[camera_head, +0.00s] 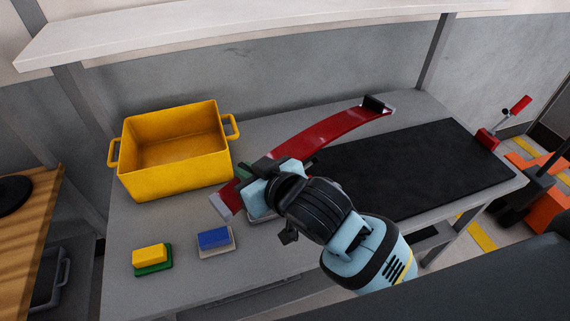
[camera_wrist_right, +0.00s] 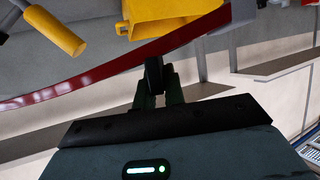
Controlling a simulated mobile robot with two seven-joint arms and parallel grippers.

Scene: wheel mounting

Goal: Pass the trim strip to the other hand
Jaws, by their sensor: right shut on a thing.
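The trim strip (camera_head: 325,130) is a long, curved red piece with a grey end at the lower left and a dark and grey end at the upper right. It slants over the grey table in the head view. My right gripper (camera_head: 252,183) is shut on the strip near its lower left end; the fingertips are partly hidden by the wrist. In the right wrist view the strip (camera_wrist_right: 90,78) crosses the picture in front of the dark fingers (camera_wrist_right: 155,80). My left gripper is not in the head view.
A yellow bin (camera_head: 175,175) stands at the table's back left. A yellow block on a green base (camera_head: 152,257) and a blue block on a grey base (camera_head: 215,240) lie at the front left. A black mat (camera_head: 420,165) covers the right side. A shelf (camera_head: 230,35) hangs above.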

